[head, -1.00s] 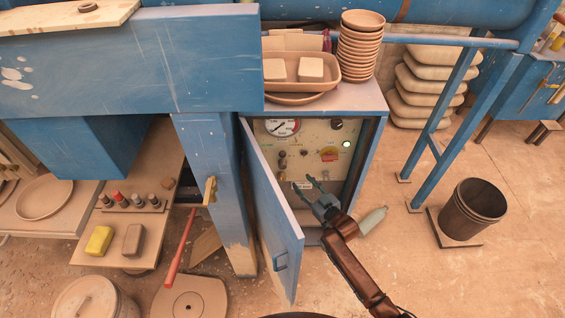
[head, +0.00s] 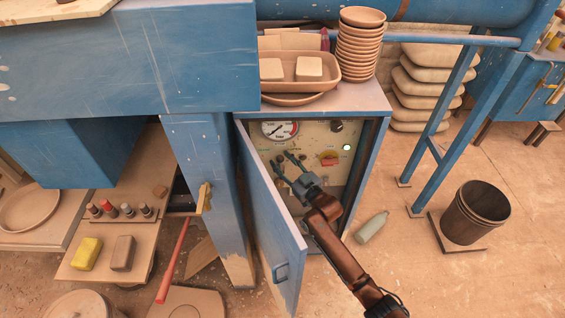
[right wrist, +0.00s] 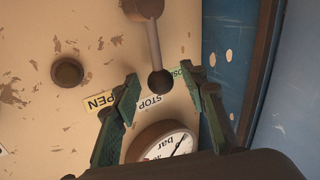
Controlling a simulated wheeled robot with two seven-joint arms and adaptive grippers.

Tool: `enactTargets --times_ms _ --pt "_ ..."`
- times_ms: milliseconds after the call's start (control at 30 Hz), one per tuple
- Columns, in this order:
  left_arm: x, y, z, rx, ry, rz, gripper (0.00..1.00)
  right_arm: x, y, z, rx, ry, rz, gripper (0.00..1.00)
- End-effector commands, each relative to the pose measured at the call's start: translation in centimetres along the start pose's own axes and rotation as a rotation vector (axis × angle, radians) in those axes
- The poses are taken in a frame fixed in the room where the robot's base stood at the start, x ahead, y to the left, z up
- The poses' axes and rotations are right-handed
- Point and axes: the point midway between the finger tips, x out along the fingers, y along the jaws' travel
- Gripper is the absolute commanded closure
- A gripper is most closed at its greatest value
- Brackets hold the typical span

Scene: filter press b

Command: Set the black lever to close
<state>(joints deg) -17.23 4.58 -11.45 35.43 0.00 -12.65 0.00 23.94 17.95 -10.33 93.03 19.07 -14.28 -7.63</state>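The lever shows in the right wrist view as a grey rod (right wrist: 153,42) with a dark ball end (right wrist: 160,82). Its ball lies near the white STOP label (right wrist: 150,101), between the yellow OPEN label (right wrist: 101,102) and a partly hidden green label (right wrist: 187,69). My right gripper (right wrist: 165,92) is open, with one finger on each side of the ball; contact is not clear. In the head view my right gripper (head: 284,160) is in front of the control panel (head: 310,140) inside the cabinet, mostly hiding the lever. My left gripper is not in view.
The blue cabinet door (head: 270,225) stands open just left of my right arm. A pressure gauge (head: 280,130) is above the gripper, and a red switch on a yellow plate (head: 329,158) is to its right. A bottle (head: 371,226) lies on the floor.

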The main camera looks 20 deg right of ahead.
Motion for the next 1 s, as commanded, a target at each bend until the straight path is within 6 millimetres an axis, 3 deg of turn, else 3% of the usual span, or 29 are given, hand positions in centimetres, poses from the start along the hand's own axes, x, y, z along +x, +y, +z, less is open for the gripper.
enactTargets --times_ms 167,700,1000 --pt "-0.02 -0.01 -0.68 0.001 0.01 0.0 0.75 -0.02 0.0 -0.01 0.0 0.0 0.0 0.62" --pt "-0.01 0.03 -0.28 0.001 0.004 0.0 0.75 -0.05 0.02 0.03 0.001 0.0 0.0 0.99" --pt "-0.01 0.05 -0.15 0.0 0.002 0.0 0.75 -0.06 0.02 0.05 0.0 -0.001 0.001 1.0"
